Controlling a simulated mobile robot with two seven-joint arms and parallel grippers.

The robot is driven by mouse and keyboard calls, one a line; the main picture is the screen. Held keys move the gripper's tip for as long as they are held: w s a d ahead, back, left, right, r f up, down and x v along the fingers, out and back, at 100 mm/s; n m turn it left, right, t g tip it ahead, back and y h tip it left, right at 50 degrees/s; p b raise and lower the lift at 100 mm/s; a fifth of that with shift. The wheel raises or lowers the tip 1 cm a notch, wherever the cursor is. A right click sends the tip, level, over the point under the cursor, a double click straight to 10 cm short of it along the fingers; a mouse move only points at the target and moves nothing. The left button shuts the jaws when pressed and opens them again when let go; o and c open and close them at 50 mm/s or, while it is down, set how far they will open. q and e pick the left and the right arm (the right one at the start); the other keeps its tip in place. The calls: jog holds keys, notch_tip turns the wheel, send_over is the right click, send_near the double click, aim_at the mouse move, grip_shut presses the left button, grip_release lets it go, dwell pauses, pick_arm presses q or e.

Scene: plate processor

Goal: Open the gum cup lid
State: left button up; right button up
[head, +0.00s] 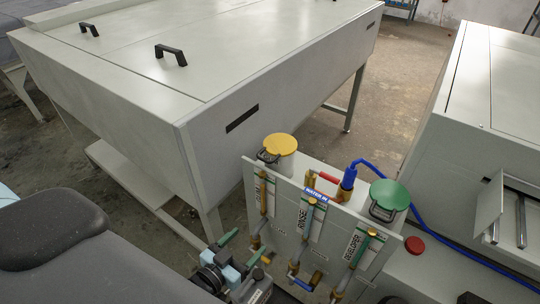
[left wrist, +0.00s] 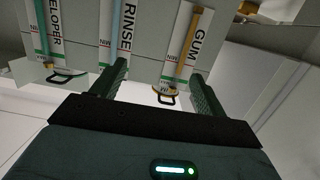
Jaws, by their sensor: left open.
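The gum cup's yellow lid (head: 281,144) is down on its white cup at the back left of the grey panel in the head view. A dark wire handle sits at its left edge. In the left wrist view, the yellow-rimmed lid and its handle loop (left wrist: 167,98) show below the GUM label, appearing between my fingers. My left gripper (head: 243,247) is open and empty, its dark green fingers left of the panel and below the lid in the head view. It also shows in the left wrist view (left wrist: 160,69). I see no contact with the lid.
The panel (head: 343,218) carries RINSE and DEVELOPER gauges, valves and pipes. A green-lidded cup (head: 390,195) stands at its right end, with a blue hose (head: 419,215) nearby. A large grey machine (head: 140,110) stands behind on the left. A red button (head: 414,245) is at right.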

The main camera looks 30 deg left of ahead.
aim_at(262, 160)
pick_arm(q)
jog(key=w+a+r+t, duration=0.1)
jog(key=w+r+t, duration=0.1)
jog(key=w+r, duration=0.2)
jog(key=w+a+r+t, duration=0.1)
jog(key=w+r+t, duration=0.1)
jog(key=w+r, duration=0.3)
jog(key=w+a+r+t+b, duration=0.1)
jog(key=w+r+t, duration=0.1)
jog(key=w+r, duration=0.3)
jog(key=shift+w+a+r+h, duration=0.1)
jog(key=shift+w+a+h, duration=0.05)
jog(key=shift+w, duration=0.9)
jog(key=shift+w+a+r+h, duration=0.1)
jog(key=shift+w+a+h, duration=0.05)
jog(key=shift+w, duration=0.9)
jog(key=shift+w+d+r, duration=0.15)
jog(key=shift+w, duration=0.55)
pick_arm(e)
jog(key=shift+s+a+f, duration=0.25)
jog(key=shift+s+f, duration=0.2)
jog(key=shift+f, duration=0.35)
